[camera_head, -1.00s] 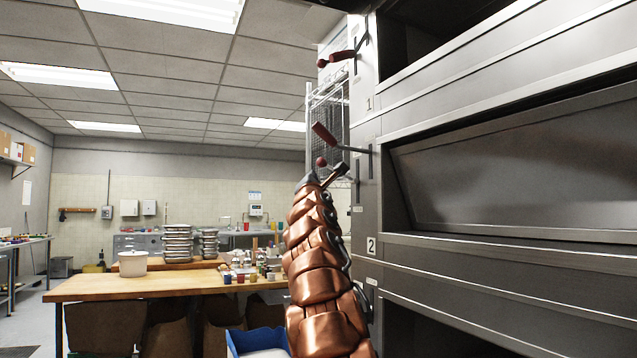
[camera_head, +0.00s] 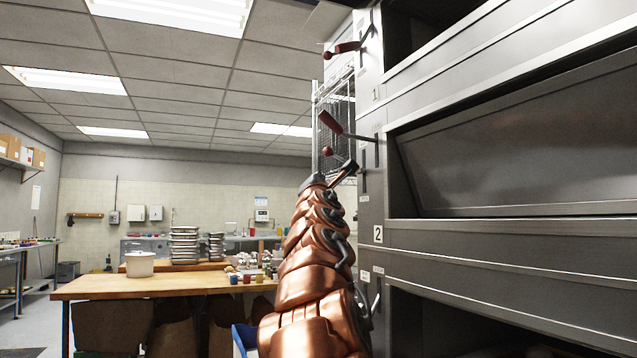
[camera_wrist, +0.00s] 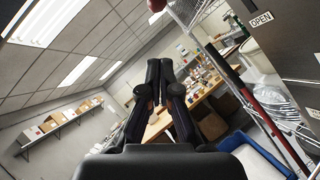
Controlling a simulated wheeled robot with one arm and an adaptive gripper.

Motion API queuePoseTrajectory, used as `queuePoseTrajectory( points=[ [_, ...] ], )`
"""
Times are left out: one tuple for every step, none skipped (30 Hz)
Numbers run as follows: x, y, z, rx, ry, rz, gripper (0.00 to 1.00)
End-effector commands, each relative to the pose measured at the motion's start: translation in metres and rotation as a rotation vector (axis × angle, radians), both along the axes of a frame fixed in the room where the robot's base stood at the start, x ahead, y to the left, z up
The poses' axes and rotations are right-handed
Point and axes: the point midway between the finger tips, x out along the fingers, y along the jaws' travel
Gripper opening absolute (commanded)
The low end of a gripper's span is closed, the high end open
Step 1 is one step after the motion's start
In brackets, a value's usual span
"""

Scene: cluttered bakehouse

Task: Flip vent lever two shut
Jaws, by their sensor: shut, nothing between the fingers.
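Beside the deck marked 2, a lever with a dark red paddle grip (camera_head: 330,122) slants up and left from the oven's front edge in the head view. A dark red ball knob (camera_head: 327,151) shows just below it; its shaft is partly hidden. My gripper (camera_head: 344,172) is close below the knob, and I cannot tell whether it touches. In the wrist view my black fingers (camera_wrist: 166,76) are together and empty. A red knob (camera_wrist: 156,5) is cut off at the top there, and a long dark-red bar (camera_wrist: 268,117) runs down the right side.
The steel deck oven (camera_head: 520,165) fills the right. Another red-handled lever (camera_head: 347,47) is higher up, by the 1 label. An OPEN label (camera_wrist: 262,18) shows in the wrist view. A wire rack (camera_head: 336,100) stands behind the levers. A wooden table (camera_head: 150,286) and blue bin (camera_head: 243,338) are beyond my arm.

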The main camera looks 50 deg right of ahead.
Motion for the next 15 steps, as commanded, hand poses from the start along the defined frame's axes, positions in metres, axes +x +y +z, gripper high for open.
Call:
queuePoseTrajectory(
  points=[
    [-0.0028,0.0026,-0.0028,-0.001,0.000,-0.001,0.00],
    [-0.0038,0.0039,-0.0035,-0.001,0.000,0.001,0.00],
    [-0.0051,0.0058,-0.0042,-0.001,-0.001,0.001,0.00],
    [-0.0060,0.0072,-0.0046,-0.002,-0.001,0.002,0.00],
    [-0.0069,0.0083,-0.0051,-0.002,-0.001,0.002,0.00],
    [-0.0079,0.0094,-0.0057,-0.003,0.000,0.002,0.00],
    [-0.0085,0.0101,-0.0060,-0.003,0.000,0.002,0.00],
    [-0.0091,0.0107,-0.0063,-0.003,0.000,0.002,0.00],
    [-0.0096,0.0111,-0.0068,-0.003,0.000,0.002,0.00],
    [-0.0099,0.0114,-0.0070,-0.002,-0.001,0.002,0.00],
    [-0.0101,0.0115,-0.0072,-0.001,-0.001,0.001,0.00],
    [-0.0102,0.0116,-0.0073,-0.001,-0.001,0.001,0.00],
    [-0.0103,0.0116,-0.0074,-0.001,-0.001,0.001,0.00],
    [-0.0103,0.0114,-0.0074,-0.001,-0.001,0.001,0.00],
    [-0.0103,0.0114,-0.0074,-0.001,-0.001,0.001,0.00]
  ],
)
